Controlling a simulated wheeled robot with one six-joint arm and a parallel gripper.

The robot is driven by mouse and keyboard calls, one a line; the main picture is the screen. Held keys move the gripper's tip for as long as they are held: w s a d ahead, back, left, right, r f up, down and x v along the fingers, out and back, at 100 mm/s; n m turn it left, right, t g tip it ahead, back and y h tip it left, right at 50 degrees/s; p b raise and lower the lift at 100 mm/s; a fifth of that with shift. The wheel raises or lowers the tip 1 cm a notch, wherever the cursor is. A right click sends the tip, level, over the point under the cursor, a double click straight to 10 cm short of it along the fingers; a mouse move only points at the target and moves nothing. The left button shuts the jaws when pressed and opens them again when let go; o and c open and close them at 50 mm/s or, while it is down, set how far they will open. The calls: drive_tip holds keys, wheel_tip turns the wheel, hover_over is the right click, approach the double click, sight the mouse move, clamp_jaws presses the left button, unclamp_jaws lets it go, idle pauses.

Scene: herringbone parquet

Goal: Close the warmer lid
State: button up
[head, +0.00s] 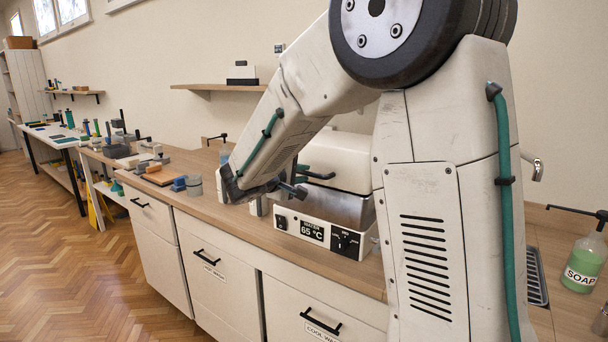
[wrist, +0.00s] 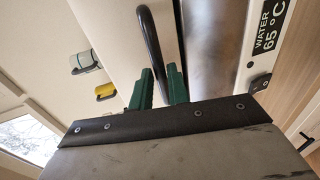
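The warmer (head: 318,230) stands on the wooden counter, with a steel body and a front panel reading WATER 65 °C. Its white lid (head: 338,160) lies above the steel body, partly hidden behind my arm; I cannot tell whether it is fully down. A black bar handle (head: 319,175) is on the lid's front. In the wrist view, the handle (wrist: 151,45) runs down between the two green fingers of my gripper (wrist: 161,75). The fingers are apart with the handle between them; whether they press on it is unclear. In the head view my gripper (head: 290,190) is at the lid's front.
The counter (head: 235,208) left of the warmer has a bare stretch, then small blue and grey blocks (head: 187,185). A soap bottle (head: 583,262) stands at the right by a sink. A wall shelf (head: 220,87) hangs behind. Drawers with black handles line the counter front.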

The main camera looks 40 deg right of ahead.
drive_tip(key=shift+x, duration=1.1)
drive_tip(key=shift+s, duration=0.1)
clamp_jaws()
drive_tip(key=shift+f, duration=0.4)
unclamp_jaws()
drive_tip(key=shift+a, duration=0.1)
drive_tip(key=v, duration=0.7)
drive_tip(key=shift+s+a, duration=0.2)
drive_tip(key=shift+a, duration=0.15)
drive_tip(key=shift+r, duration=0.1)
